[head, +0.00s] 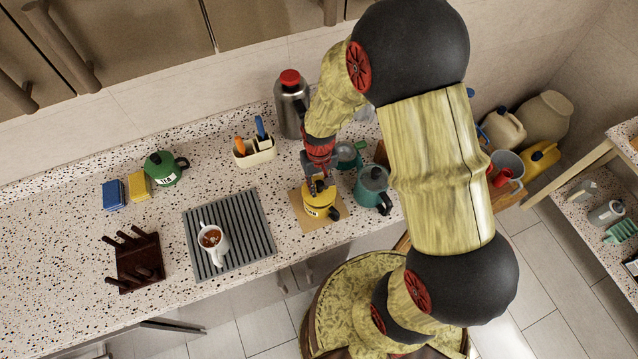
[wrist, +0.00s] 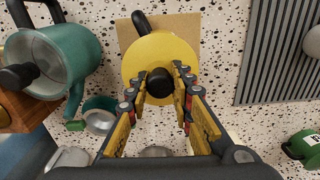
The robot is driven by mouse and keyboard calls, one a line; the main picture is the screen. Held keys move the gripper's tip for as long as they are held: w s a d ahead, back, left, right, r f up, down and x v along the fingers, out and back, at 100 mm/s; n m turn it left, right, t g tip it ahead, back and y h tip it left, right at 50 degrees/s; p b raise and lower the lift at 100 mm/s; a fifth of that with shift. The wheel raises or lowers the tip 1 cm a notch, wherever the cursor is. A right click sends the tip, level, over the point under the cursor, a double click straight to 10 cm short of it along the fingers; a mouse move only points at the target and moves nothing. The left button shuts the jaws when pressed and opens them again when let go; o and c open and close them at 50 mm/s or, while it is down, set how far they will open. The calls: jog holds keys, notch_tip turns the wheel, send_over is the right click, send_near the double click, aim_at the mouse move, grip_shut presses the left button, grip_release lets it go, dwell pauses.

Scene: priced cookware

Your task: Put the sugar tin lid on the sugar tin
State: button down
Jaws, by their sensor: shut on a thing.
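The sugar tin (head: 320,209) is a yellow tin with a dark handle, upright on a tan board on the counter in the head view. The sugar tin lid (wrist: 160,55) is a yellow disc with a black knob; in the wrist view it covers the tin's top, with the handle sticking out beyond it. My gripper (head: 319,184) points down over the tin. In the wrist view its fingers (wrist: 158,80) are shut on the lid's black knob. Whether the lid rests on the rim or sits slightly above it, I cannot tell.
A teal lidded pot (head: 373,187) stands close right of the tin, a small teal vessel (head: 348,155) behind. A grey ribbed mat (head: 255,225) with a white mug (head: 213,242) lies left. A steel flask (head: 291,108) and cream caddy (head: 255,151) stand behind.

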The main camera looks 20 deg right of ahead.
jog(key=shift+f, duration=0.15)
dwell(0.3)
jog(key=shift+f+b, duration=0.7)
jog(key=shift+f, duration=0.1)
jog(key=shift+f, duration=0.2)
dwell(0.9)
jog(key=shift+f+b, duration=0.25)
jog(key=shift+b, duration=0.1)
jog(key=shift+r, duration=0.1)
jog(key=c, duration=1.5)
grip_release()
jog(key=shift+o, duration=0.4)
jog(key=o, duration=0.6)
